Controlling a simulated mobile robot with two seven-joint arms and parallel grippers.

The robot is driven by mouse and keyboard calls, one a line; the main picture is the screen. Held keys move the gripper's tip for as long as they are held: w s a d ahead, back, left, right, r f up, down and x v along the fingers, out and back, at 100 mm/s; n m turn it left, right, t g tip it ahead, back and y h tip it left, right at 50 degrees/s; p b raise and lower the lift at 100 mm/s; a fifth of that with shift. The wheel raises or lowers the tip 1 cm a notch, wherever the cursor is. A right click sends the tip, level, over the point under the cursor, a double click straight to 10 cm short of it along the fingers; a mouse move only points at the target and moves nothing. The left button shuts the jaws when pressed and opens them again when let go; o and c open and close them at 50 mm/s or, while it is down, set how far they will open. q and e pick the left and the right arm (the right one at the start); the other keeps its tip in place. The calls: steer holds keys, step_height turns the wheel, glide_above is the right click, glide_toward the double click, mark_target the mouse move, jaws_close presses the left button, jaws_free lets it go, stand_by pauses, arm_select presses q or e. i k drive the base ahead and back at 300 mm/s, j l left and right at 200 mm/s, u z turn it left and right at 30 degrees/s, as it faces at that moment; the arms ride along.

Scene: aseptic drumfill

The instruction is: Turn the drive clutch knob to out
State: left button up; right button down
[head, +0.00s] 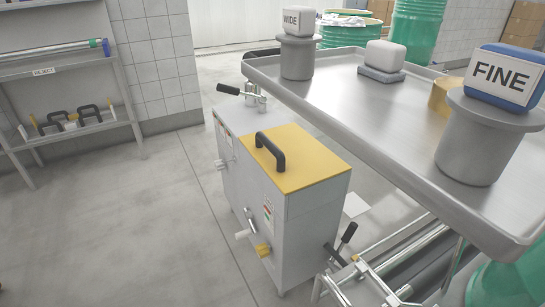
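A grey box-shaped machine (310,215) with a yellow lid (296,165) and a black lid handle (270,150) stands in the middle of the head view. Low on its side are a yellow knob (263,249) and a white handle (242,234) beside a metal stem. A pale knob-like fitting (220,164) sticks out further back. A black-handled lever (229,90) stands at its far end, another (347,236) near its front right. No label readably marks any of these as the drive clutch knob, and its setting cannot be told. Neither gripper is in view.
A steel table (350,105) at the right overhangs beside the machine, carrying grey pedestals with "WIDE" (298,21) and "FINE" (504,78) blocks. A reject rack (70,95) stands at left. Metal rails (400,255) lie at lower right. The left floor is clear.

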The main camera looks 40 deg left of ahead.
mark_target(262, 250)
steer(key=u, duration=1)
